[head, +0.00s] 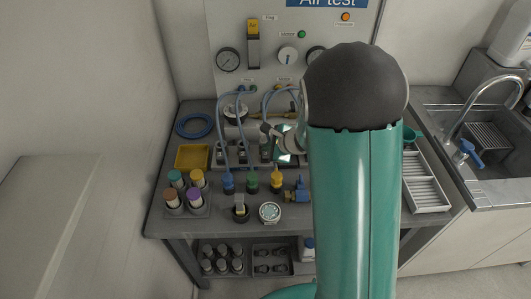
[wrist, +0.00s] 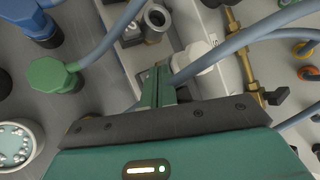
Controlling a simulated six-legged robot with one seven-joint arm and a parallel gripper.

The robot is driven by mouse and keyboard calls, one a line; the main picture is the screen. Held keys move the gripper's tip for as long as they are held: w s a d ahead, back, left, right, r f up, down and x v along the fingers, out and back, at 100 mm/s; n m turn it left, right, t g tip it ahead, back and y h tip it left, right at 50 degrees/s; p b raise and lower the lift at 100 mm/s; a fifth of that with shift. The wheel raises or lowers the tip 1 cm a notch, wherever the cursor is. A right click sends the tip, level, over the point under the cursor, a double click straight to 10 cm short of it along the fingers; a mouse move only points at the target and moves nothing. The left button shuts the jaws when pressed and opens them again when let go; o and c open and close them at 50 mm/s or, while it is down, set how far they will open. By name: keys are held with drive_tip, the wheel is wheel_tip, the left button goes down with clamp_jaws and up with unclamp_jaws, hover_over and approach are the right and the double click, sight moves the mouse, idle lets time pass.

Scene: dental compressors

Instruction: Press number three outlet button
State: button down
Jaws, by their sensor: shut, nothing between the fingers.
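My gripper (wrist: 160,84) is shut and empty in the wrist view, its green fingertips together close to a blue hose and a white rounded part (wrist: 198,56). I cannot tell whether they touch either. In the head view my gripper (head: 284,150) is over the back middle of the bench, partly hidden by my arm. A row of small grey metal fittings (head: 218,154) lies behind the coloured connectors. One grey block with a round dark-centred top (wrist: 153,20) is ahead of the fingers in the wrist view.
Blue (head: 228,183), green (head: 252,182) and yellow (head: 276,182) connectors stand on the bench with hoses. A brass fitting (wrist: 240,60) is right of the fingers. A round gauge (head: 270,212) is in front; a yellow tray (head: 193,157) is left. A sink (head: 490,150) is right.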

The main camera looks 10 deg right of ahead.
drive_tip(key=shift+r, duration=0.35)
drive_tip(key=shift+r, duration=2.5)
drive_tip(key=shift+d, duration=0.15)
